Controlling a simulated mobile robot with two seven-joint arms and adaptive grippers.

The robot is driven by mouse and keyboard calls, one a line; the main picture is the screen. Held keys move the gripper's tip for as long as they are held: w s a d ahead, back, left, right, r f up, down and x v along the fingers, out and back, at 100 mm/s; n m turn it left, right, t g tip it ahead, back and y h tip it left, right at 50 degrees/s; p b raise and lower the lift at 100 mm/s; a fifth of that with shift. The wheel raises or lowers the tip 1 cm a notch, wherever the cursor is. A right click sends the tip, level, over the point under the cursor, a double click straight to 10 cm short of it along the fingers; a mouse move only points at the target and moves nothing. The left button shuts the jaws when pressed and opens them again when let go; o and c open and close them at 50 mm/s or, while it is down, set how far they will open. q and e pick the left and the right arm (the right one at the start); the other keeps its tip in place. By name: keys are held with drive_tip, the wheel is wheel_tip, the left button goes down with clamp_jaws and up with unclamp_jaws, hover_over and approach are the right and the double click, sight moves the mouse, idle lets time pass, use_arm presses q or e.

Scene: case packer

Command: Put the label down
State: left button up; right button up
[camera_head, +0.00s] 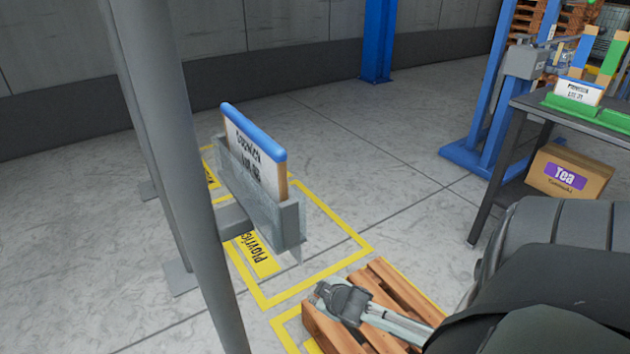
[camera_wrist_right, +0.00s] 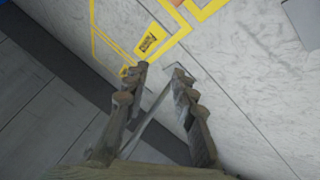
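A white label (camera_head: 255,165) with a blue top edge and black print stands upright in a grey holder (camera_head: 290,222) fixed to the grey post. A second white label (camera_head: 580,90) with a blue top edge sits on a green stand (camera_head: 590,115) on the table at the right. My right gripper (camera_head: 333,297) is to the right of and apart from the grey holder, in front of a wooden pallet in the head view. In the right wrist view its fingers (camera_wrist_right: 160,72) are apart, with only floor between them. My left gripper is not in view.
Grey posts (camera_head: 180,150) stand at the left. A wooden pallet (camera_head: 385,290) lies on the floor within yellow markings. The middle floor is clear.

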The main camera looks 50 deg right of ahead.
drive_tip(key=s+a+f+g+y, duration=0.1)
drive_tip(key=s+a+f+g, duration=0.1)
drive_tip(key=s+a+f, duration=0.3)
drive_tip(key=s+a+f+m+g+y, duration=0.1)
drive_tip(key=s+a+f+g, duration=0.2)
drive_tip(key=s+a+f, duration=0.2)
drive_tip(key=s+a, duration=0.3)
drive_tip(key=a, duration=0.3)
drive_tip(key=shift+s+f, duration=0.2)
drive_tip(key=shift+f, duration=0.1)
